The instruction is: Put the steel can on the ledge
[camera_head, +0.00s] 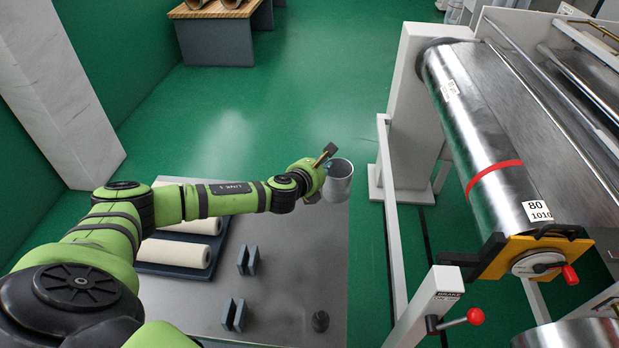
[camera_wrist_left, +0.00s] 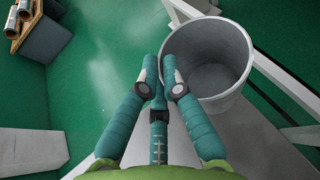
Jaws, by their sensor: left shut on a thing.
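The steel can (camera_head: 341,187) is a grey, open-topped cylinder near the far right corner of the grey table in the head view. In the left wrist view the can (camera_wrist_left: 232,82) looks empty, with its mouth facing the camera. My left gripper (camera_head: 322,172) is shut on the can at its left side. In the left wrist view the fingertips (camera_wrist_left: 160,62) meet at the can's near-left rim. The can appears held above the surface, but its underside is hidden. I cannot tell which surface is the ledge. My right gripper is not in view.
A white rail (camera_head: 393,225) and a large steel roller (camera_head: 490,150) stand to the right.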

